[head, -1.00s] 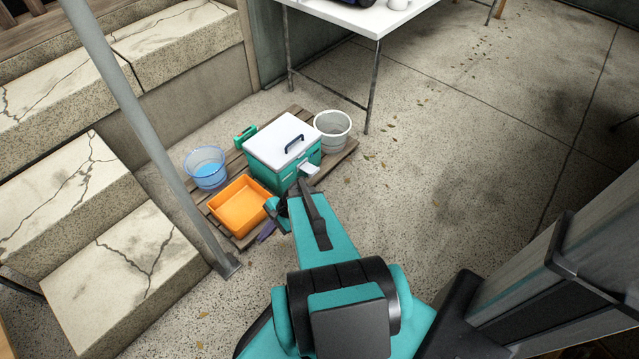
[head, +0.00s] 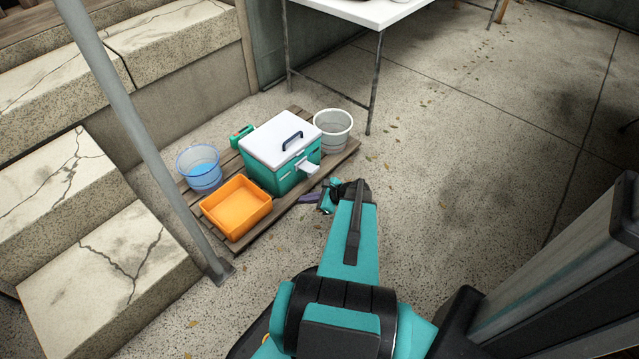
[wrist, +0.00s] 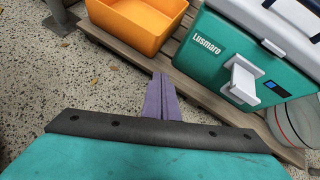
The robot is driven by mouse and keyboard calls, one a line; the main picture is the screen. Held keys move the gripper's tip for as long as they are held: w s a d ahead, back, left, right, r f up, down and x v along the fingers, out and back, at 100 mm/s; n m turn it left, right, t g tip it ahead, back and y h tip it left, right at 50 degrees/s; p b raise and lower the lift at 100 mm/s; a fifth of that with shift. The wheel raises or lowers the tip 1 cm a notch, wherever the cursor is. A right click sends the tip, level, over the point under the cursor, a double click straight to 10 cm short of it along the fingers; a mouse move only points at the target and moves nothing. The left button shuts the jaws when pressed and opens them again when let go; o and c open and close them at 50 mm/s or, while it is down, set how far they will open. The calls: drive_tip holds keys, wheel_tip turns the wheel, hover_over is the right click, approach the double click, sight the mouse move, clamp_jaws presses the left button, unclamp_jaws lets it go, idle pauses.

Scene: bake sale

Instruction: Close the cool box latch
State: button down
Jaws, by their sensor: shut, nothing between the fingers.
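The cool box (head: 268,177) has a teal body and a white lid that lies shut, with a dark handle on top. Its front also shows in the wrist view (wrist: 212,62). The white latch (head: 308,168) sticks outward from the box's front, swung out like a flap; it is also clear in the wrist view (wrist: 243,80). My gripper (head: 304,199) has purple fingers that are shut with nothing between them. In the wrist view the fingers (wrist: 161,80) point toward the pallet edge, left of the latch and apart from it.
The box stands on a wooden pallet (head: 235,243). An orange tray (head: 237,204) is in front of it, a blue bucket (head: 200,170) at left, a grey bucket (head: 333,130) at right. A grey pole (head: 140,130) stands left. Concrete floor to the right is clear.

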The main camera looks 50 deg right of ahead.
sight(309, 169)
drive_tip(key=s+d+f+m+t+h+b, duration=0.1)
drive_tip(key=s+d+m+t+h+b, duration=0.1)
drive_tip(key=d, duration=1)
drive_tip(key=s+m+h+b, duration=0.1)
drive_tip(key=s+m+b, duration=0.1)
drive_tip(key=s+m, duration=0.1)
drive_tip(key=shift+s+d+f+m+h, duration=0.2)
drive_tip(key=shift+s+d+m+h, duration=0.1)
drive_tip(key=shift+s, duration=0.1)
drive_tip(key=w+f+b, duration=0.1)
drive_tip(key=w+b, duration=0.5)
drive_tip(key=w, duration=0.3)
drive_tip(key=shift+w+d, duration=0.2)
drive_tip(key=shift+s+d+r+p, duration=0.1)
drive_tip(key=shift+r+p, duration=0.15)
drive_tip(key=shift+p, duration=0.4)
drive_tip(key=shift+g+p, duration=0.3)
drive_tip(key=shift+p, duration=0.15)
